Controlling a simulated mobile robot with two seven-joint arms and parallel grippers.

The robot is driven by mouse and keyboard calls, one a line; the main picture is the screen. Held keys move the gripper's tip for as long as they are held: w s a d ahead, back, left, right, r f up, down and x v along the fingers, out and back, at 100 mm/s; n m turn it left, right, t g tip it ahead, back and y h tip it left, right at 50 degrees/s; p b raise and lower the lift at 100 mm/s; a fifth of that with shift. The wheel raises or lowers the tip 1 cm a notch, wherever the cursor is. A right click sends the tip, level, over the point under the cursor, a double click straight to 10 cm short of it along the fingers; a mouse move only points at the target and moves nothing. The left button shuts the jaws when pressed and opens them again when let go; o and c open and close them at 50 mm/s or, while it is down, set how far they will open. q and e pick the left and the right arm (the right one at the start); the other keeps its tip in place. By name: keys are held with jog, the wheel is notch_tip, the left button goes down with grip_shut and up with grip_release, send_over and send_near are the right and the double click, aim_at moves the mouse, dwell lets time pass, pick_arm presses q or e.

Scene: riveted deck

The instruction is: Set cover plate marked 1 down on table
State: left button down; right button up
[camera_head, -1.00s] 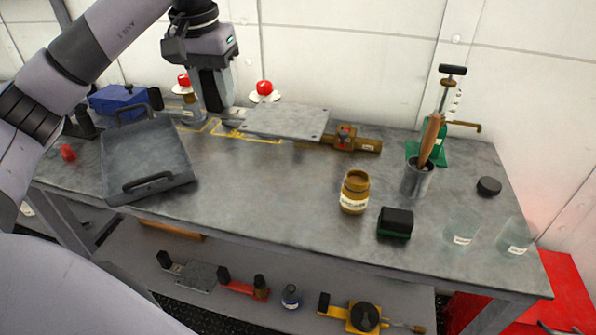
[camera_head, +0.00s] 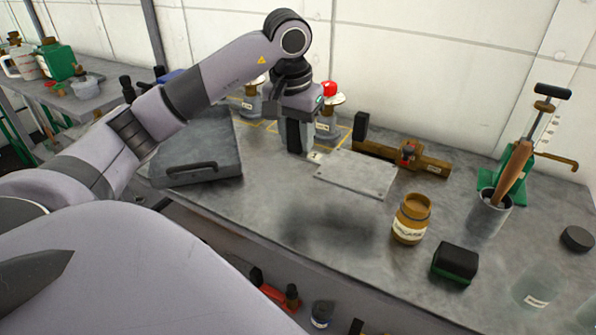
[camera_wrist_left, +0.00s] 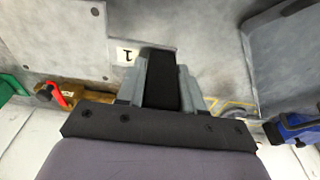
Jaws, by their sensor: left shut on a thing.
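The cover plate (camera_head: 357,175) is a flat grey plate with small corner holes and a tab labelled 1 at its left end. My left gripper (camera_head: 297,150) is shut on this tab end and holds the plate level. A soft dark shadow lies on the table (camera_head: 285,215) in front of the plate, which looks slightly raised; the gap itself is hidden. In the left wrist view the plate (camera_wrist_left: 60,40) extends up and left from the shut jaws (camera_wrist_left: 162,60), its label 1 beside them. My right gripper is not in view.
A brown block with a red part (camera_head: 408,155) lies behind the plate. A brown jar (camera_head: 411,220) stands to its right, near a green-black box (camera_head: 455,262) and a metal cup with a wooden handle (camera_head: 488,212). A grey lidded case (camera_head: 200,155) is left. The front middle is bare.

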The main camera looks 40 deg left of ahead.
aim_at(293, 127)
pick_arm(q)
notch_tip(293, 127, down, 4)
jog(key=shift+f, duration=0.1)
notch_tip(293, 127, down, 4)
jog(key=shift+r, duration=0.15)
jog(key=c, duration=0.7)
grip_release()
jog(key=r, duration=0.4)
jog(key=s+r, duration=0.1)
jog(key=r, duration=0.7)
jog(key=shift+s+d, duration=0.2)
jog(key=shift+s, duration=0.15)
